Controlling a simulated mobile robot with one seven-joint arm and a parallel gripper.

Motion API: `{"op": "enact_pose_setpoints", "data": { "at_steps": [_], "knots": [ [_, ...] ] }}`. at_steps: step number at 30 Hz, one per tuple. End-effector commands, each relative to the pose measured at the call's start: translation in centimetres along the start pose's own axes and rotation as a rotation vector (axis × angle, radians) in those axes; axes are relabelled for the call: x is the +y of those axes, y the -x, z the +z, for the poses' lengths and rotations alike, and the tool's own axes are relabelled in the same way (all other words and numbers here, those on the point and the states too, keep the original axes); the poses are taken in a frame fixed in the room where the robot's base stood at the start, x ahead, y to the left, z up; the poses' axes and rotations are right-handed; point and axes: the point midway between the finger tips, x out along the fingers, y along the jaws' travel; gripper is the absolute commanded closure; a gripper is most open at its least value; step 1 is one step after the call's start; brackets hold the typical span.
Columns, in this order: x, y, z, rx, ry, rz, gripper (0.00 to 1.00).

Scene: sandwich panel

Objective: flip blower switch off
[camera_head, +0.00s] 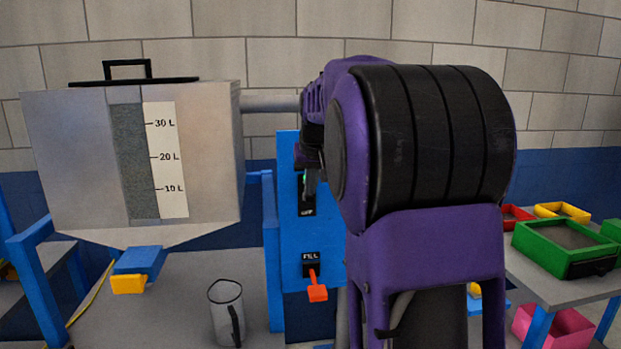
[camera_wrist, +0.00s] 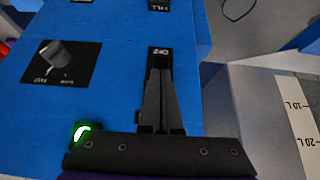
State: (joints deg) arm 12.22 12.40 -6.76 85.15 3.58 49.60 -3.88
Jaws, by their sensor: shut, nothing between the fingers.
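The blue control panel (camera_head: 287,240) stands in the middle of the head view, partly behind my purple and black arm. A black switch plate marked OFF (camera_head: 306,211) is on it, and the plate also shows in the wrist view (camera_wrist: 160,53). My gripper (camera_wrist: 160,72) is shut and empty, its fingertips over this plate just beside the OFF mark. In the head view my gripper (camera_head: 309,184) is small and mostly hidden by the arm. The switch's lever is hidden behind the fingers, so its position and any contact cannot be told. A green light (camera_wrist: 82,132) glows near the gripper.
A FILL plate (camera_head: 310,257) with a red-orange lever (camera_head: 317,291) is lower on the panel. A speed knob (camera_wrist: 55,53) is beside the switch. A grey hopper (camera_head: 75,150) and a clear jug (camera_head: 227,312) are left. Coloured bins (camera_head: 565,250) are on the right.

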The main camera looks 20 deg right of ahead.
Motion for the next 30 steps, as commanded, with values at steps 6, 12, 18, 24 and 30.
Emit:
{"op": "enact_pose_setpoints", "data": {
  "at_steps": [6,12,18,24,30],
  "knots": [
    [0.0,0.0,0.0,0.0,0.0,0.0,1.0],
    [0.0,-0.4,0.4,0.023,0.0,0.0,1.0],
    [0.0,-0.8,1.1,0.096,0.0,0.0,1.0],
    [0.0,-0.8,2.0,0.118,0.0,0.0,1.0],
    [0.0,-0.8,2.0,0.117,0.0,0.0,1.0]
  ]
}}
